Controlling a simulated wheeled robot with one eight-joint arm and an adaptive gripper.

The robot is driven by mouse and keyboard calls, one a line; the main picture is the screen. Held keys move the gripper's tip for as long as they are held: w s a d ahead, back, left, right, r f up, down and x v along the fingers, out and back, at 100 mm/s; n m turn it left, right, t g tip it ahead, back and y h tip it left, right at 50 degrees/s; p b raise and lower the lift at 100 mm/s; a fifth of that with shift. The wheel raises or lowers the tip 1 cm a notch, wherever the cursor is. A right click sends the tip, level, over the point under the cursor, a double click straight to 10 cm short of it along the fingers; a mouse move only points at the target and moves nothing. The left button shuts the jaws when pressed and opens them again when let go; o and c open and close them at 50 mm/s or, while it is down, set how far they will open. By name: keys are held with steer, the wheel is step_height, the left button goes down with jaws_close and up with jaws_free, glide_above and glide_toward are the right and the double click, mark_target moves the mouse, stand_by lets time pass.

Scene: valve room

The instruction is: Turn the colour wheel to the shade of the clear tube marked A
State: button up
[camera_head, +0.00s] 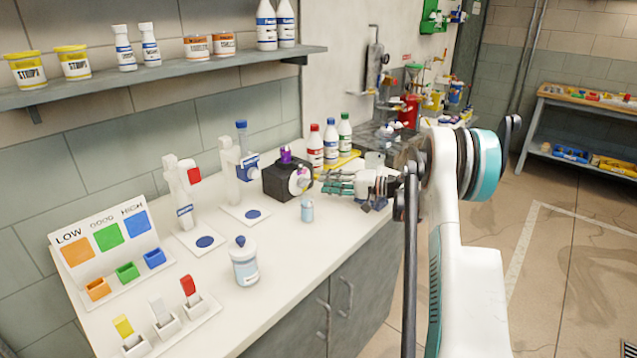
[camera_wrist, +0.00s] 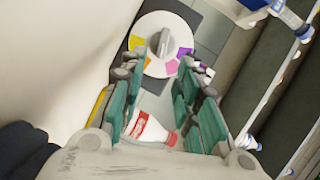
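The colour wheel is a white disc (camera_wrist: 150,65) with a grey knob (camera_wrist: 161,42) and yellow, orange, purple and pink patches in the wrist view. In the head view its disc (camera_head: 299,181) is on the side of a black box (camera_head: 277,184) on the counter. My gripper (camera_wrist: 163,78) is open and empty, its green-padded fingers spread and facing the disc. It also shows in the head view (camera_head: 326,183), just right of the disc and apparently apart from it. A small clear container (camera_head: 307,211) with pale blue content stands before the box. No mark A is legible.
Several bottles (camera_head: 331,140) stand behind the box. A red-labelled bottle (camera_wrist: 150,130) shows between my fingers in the wrist view, its depth unclear. Two white stands (camera_head: 180,196) (camera_head: 230,172), a white bottle (camera_head: 244,263) and a colour-bin board (camera_head: 112,246) occupy the counter's left.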

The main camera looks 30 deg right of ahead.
steer(key=v, duration=0.7)
steer(key=shift+s, duration=0.1)
